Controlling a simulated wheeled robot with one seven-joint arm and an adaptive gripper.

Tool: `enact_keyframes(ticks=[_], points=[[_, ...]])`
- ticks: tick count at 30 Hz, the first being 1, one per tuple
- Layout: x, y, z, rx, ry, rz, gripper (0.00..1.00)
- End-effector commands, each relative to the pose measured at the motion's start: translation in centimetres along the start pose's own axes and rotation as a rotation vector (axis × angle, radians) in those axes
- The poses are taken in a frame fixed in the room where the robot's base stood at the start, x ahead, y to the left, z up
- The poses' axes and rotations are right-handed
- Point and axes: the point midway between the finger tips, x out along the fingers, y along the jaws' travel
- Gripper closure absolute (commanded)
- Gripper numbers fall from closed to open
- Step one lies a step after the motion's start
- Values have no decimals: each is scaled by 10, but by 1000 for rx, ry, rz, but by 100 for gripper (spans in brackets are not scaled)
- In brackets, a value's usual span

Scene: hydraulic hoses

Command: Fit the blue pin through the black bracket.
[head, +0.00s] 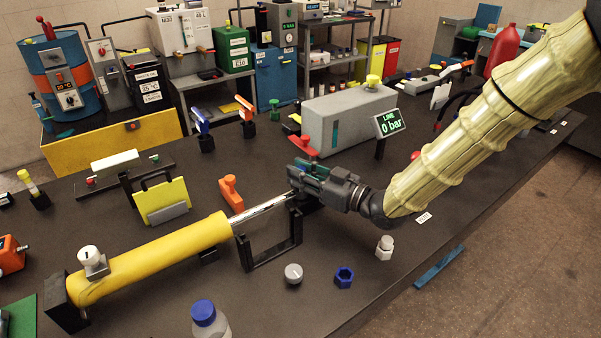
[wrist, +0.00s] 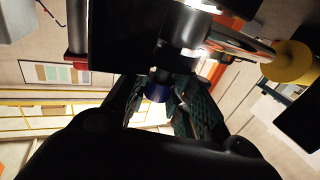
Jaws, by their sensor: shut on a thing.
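My gripper (head: 300,178) is at the free end of the silver rod (head: 262,212) of the yellow cylinder. In the wrist view its dark green-lined fingers (wrist: 160,92) are shut on the blue pin (wrist: 157,93), of which only a short dark blue part shows. The black bracket (wrist: 122,38) fills the upper middle of the wrist view, close beyond the fingertips, beside the shiny rod end. In the head view my gripper mostly hides the pin and bracket. I cannot tell whether the pin is in the bracket's hole.
A black U-shaped stand (head: 274,257) is under the rod. An orange-red handle (head: 231,193) and a red-topped part (head: 305,147) are near my gripper. A grey knob (head: 293,273), blue nut (head: 344,277) and white fitting (head: 384,247) lie in front. A pressure display (head: 390,122) stands behind.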

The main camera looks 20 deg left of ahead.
Motion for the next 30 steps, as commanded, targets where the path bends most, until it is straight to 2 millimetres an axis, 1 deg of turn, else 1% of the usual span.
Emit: enact_keyframes(ticks=[1,2,3,5,6,15,19,23,30], points=[[0,0,2,0,-2,0,100],[0,0,2,0,-2,0,73],[0,0,2,0,-2,0,65],[0,0,2,1,-2,0,54],[0,0,2,1,-2,0,53],[0,-1,3,2,-4,-2,53],[-7,-1,3,2,-5,-1,53],[-24,0,3,4,-6,2,53],[-70,1,4,5,-5,6,53]])
